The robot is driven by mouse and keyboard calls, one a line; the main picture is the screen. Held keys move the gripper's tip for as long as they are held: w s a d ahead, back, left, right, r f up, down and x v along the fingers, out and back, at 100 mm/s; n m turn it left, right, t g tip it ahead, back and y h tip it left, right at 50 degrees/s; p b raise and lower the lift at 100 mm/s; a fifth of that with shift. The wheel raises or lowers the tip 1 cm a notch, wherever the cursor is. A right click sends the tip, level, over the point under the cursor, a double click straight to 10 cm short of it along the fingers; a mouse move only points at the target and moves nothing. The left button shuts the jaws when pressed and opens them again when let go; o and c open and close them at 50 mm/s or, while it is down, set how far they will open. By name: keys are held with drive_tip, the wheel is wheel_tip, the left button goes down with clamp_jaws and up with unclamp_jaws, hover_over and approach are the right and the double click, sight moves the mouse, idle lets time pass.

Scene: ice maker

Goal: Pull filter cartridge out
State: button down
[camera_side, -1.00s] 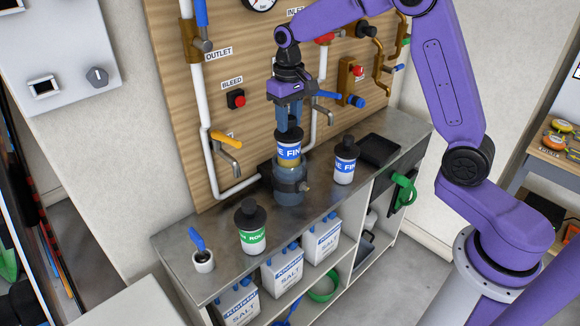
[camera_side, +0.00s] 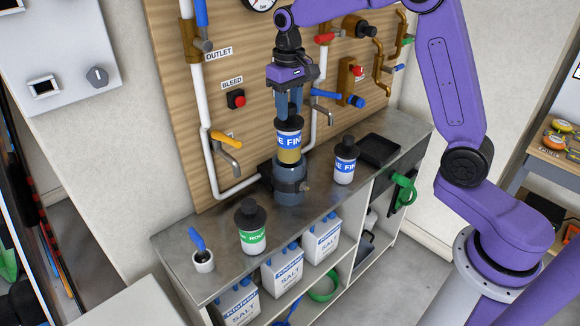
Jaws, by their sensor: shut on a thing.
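My gripper (camera_side: 290,112) points down and is shut on the black cap of the filter cartridge (camera_side: 289,142). The cartridge has a blue and white label with "FIN" readable and a tan lower part. It stands upright, in line above the dark grey housing (camera_side: 289,178) on the counter. Its lower end is at the housing's mouth, and I cannot tell how much of it is still inside.
A blue-labelled cartridge (camera_side: 345,160) stands right of the housing, and a green-labelled one (camera_side: 251,228) at front left. A black tray (camera_side: 379,150) lies at the counter's right end. A small cup with a blue-handled brush (camera_side: 203,259) is front left. Pipes and valves line the wooden panel (camera_side: 265,75) behind.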

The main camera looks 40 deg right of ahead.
drive_tip(key=shift+r, duration=0.4)
drive_tip(key=shift+r, duration=1.9)
